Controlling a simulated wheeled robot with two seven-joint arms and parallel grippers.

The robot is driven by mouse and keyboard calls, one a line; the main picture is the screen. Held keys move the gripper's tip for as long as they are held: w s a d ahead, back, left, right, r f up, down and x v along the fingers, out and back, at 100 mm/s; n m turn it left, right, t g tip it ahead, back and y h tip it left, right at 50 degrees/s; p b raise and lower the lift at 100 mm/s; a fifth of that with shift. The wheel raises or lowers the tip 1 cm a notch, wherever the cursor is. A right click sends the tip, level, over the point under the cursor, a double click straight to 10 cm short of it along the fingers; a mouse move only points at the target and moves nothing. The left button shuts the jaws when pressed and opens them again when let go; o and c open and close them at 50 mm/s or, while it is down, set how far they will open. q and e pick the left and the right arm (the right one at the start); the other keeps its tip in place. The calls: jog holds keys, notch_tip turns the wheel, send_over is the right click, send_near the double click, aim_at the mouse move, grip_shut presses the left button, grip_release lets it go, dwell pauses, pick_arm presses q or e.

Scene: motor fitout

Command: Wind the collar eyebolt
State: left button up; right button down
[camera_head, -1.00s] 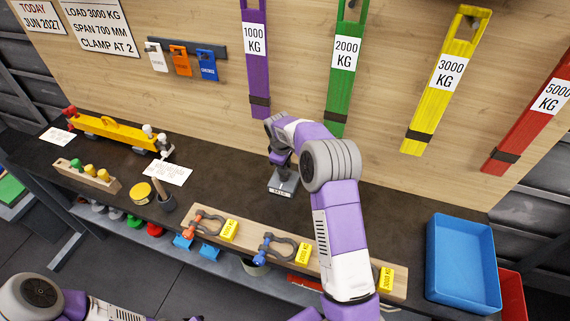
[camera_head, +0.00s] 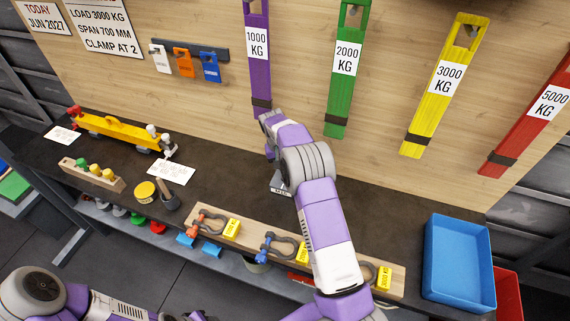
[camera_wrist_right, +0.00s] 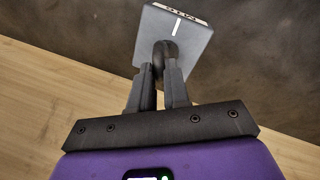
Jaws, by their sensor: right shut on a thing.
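A grey block (camera_head: 280,190) with a small label on its front edge stands on the dark bench below the purple strap. It also shows in the right wrist view (camera_wrist_right: 178,36), with a pale line on its face. A dark rounded eyebolt (camera_wrist_right: 164,53) stands out from the block. My right gripper (camera_wrist_right: 163,75) is shut on the eyebolt, with one finger on each side. In the head view my right gripper (camera_head: 276,168) is mostly hidden behind its own wrist. My left arm lies at the bottom left, its gripper (camera_head: 192,316) barely in the picture at the lower edge.
A wooden rack (camera_head: 255,243) with shackles and yellow tags runs along the bench front. A blue bin (camera_head: 457,265) stands at the right. A yellow beam (camera_head: 115,131), a pegged wooden block (camera_head: 92,174) and a yellow tin (camera_head: 144,192) are at the left.

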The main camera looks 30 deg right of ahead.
jog(key=m, duration=0.4)
jog(key=m+p, duration=0.1)
jog(key=m, duration=0.1)
jog(key=shift+w+d+r+m+g+y, duration=0.1)
jog(key=shift+w+r+m+g+y, duration=0.2)
jog(key=shift+g, duration=0.1)
dwell(0.4)
jog(key=c, duration=1.1)
grip_release()
jog(key=shift+s+f, duration=0.1)
jog(key=shift+s, duration=0.05)
jog(key=shift+f, duration=0.1)
notch_tip(320, 180, up, 8)
jog(key=w, duration=0.1)
jog(key=shift+a+f+p, duration=0.25)
jog(key=shift+a+p, duration=0.05)
jog(key=shift+a, duration=0.1)
